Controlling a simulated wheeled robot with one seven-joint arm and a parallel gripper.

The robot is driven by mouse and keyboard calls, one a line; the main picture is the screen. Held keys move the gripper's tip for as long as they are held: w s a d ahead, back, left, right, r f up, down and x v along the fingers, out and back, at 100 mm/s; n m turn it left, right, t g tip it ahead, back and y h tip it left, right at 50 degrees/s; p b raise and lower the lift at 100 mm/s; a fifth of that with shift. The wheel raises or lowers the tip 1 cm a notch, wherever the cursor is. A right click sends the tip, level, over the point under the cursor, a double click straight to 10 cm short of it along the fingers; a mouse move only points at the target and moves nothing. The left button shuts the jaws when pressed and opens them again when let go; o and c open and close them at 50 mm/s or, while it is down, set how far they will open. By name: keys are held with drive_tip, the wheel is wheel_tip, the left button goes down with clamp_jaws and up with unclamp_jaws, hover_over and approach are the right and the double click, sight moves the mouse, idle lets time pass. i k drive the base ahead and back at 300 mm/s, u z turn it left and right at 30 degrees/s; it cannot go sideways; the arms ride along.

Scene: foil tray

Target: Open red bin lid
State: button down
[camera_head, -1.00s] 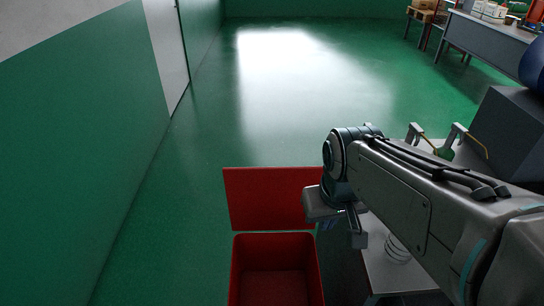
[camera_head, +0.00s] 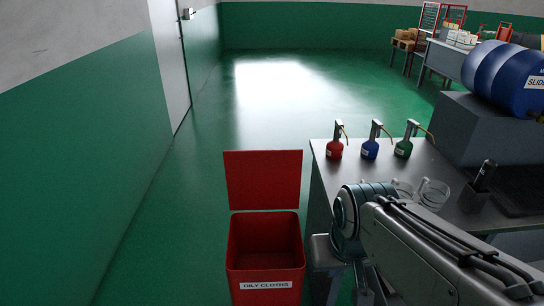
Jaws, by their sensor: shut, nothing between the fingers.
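The red bin (camera_head: 234,262) stands on the floor at lower centre, with a white label reading "OILY CLOTHS" on its front. Its red lid (camera_head: 263,180) stands raised at the back edge, and the bin's mouth is open. I can see into the dark red inside, and no contents show. My gripper (camera_head: 346,285) is at the lower edge of the view, right of the bin and apart from it and the lid. It is shut and empty, partly hidden by my arm and the frame edge.
A grey workbench (camera_head: 325,170) stands right of the bin, close to my arm. On it are red (camera_head: 334,149), blue (camera_head: 370,149) and green (camera_head: 403,148) oil cans and glass cups (camera_head: 432,193). A blue drum (camera_head: 510,78) lies behind. Green floor (camera_head: 180,220) is free at left.

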sight(256, 179)
drive_tip(key=z, duration=0.2)
drive_tip(key=i, duration=0.9)
drive_tip(key=u, duration=0.5)
